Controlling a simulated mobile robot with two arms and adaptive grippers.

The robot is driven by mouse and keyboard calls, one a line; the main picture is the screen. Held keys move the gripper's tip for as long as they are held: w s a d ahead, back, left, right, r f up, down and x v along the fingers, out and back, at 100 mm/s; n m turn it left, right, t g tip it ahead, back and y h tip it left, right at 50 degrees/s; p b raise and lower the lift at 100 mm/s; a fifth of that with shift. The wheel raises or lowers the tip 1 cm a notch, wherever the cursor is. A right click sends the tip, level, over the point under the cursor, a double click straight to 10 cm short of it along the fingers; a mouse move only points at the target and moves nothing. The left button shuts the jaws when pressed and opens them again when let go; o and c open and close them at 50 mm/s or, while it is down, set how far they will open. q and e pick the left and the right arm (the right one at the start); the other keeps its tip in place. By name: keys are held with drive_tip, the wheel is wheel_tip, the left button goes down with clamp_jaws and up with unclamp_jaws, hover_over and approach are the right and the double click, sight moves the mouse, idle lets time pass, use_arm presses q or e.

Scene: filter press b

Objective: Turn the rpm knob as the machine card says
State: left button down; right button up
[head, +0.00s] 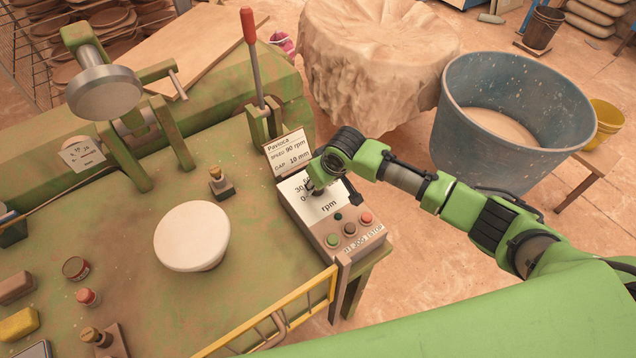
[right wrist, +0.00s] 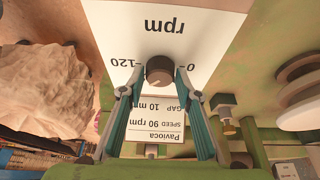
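The rpm knob (right wrist: 159,70) is a dark round knob on a white dial plate (right wrist: 190,25) marked "rpm", with "0" and "120" legible beside it. In the head view the dial plate (head: 328,208) is partly covered by my right gripper (head: 322,188). The machine card (head: 288,152) stands behind the dial and reads Pavioca, speed 90 rpm, gap 10 mm; it also shows upside down in the right wrist view (right wrist: 153,122). My right gripper's fingers (right wrist: 159,76) are open, one on each side of the knob, with small gaps apparent. The knob's pointer direction cannot be read. My left gripper is out of view.
Below the dial, the control box has a green button (head: 333,240), a dark one and a red one (head: 366,218). A red-handled lever (head: 250,50) stands behind the card. A white disc (head: 192,237) lies to the left. A yellow rail (head: 290,312) edges the table.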

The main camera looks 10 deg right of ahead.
drive_tip(key=shift+o, duration=0.5)
drive_tip(key=shift+r, duration=0.1)
drive_tip(key=v, duration=1.1)
drive_tip(key=shift+r, duration=0.4)
drive_tip(key=shift+s+f, duration=0.1)
drive_tip(key=shift+s, duration=0.1)
